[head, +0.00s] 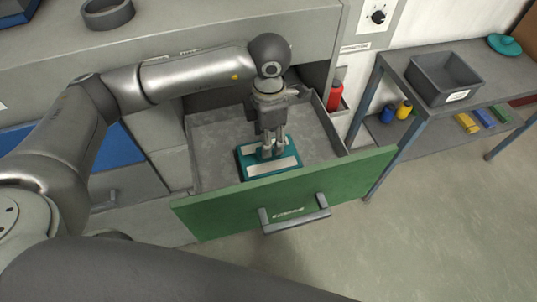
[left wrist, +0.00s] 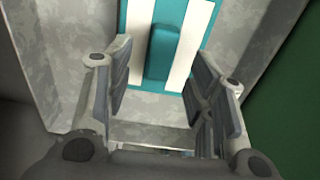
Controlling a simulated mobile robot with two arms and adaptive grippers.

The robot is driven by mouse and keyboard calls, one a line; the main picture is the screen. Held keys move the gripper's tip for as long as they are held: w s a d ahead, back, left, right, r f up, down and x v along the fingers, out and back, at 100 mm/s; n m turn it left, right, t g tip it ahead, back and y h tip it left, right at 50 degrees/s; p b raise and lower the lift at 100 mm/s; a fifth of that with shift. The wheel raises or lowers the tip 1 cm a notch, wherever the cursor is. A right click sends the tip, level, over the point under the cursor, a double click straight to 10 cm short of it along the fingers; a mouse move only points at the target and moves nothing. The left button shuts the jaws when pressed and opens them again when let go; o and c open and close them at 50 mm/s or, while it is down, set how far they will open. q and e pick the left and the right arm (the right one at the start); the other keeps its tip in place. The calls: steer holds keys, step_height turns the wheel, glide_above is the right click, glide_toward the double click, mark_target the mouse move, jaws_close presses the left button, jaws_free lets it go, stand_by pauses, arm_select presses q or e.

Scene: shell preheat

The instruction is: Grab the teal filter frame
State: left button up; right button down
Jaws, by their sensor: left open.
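The teal filter frame (head: 252,160) lies inside the open green-fronted drawer (head: 215,215), near the drawer's front panel. It is a flat teal piece with white strips and a raised teal grip block in its middle. My left gripper (head: 269,150) points down into the drawer over the frame and hides part of it. In the left wrist view the gripper (left wrist: 160,95) is open, its fingers on either side of the teal grip block (left wrist: 163,52), with nothing seen clamped. The frame (left wrist: 138,20) runs out of the top of that view. My right gripper is not in view.
The drawer's grey side walls and green front panel (left wrist: 290,110) stand close around the gripper. A red bottle (head: 335,96) stands just right of the drawer. A shelf table (head: 420,105) with a grey bin (head: 445,77) is at the right. The floor before the drawer is clear.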

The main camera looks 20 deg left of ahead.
arm_select(q)
steer(key=shift+f+p, duration=0.2)
steer(key=shift+p, duration=0.1)
step_height(320, 180, down, 4)
steer(key=p, duration=0.2)
steer(key=shift+s+p, duration=0.15)
steer(key=shift+p, duration=0.15)
steer(key=shift+f, duration=0.4)
steer(key=shift+c, duration=0.3)
jaws_close()
